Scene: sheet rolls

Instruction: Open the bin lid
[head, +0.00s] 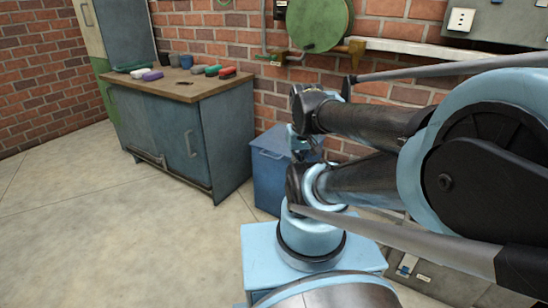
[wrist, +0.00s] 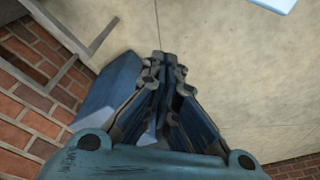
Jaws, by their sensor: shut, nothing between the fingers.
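The blue bin (head: 268,180) stands on the floor against the brick wall, just right of the workbench cabinet, in the head view. Its lid (head: 270,143) looks down, but my arm hides the right part. In the wrist view a blue surface of the bin (wrist: 108,92) shows left of and behind my gripper (wrist: 167,56). My gripper's fingers are together with nothing between them. The gripper is beside or over the bin; I cannot tell whether it touches it. In the head view my arm largely hides the gripper.
A blue cabinet (head: 165,135) with a wooden top (head: 180,88) stands left of the bin, with several small coloured items on it. A brick wall (head: 380,30) with a green disc (head: 318,22) and pipes is behind. The floor (head: 90,210) at left is clear.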

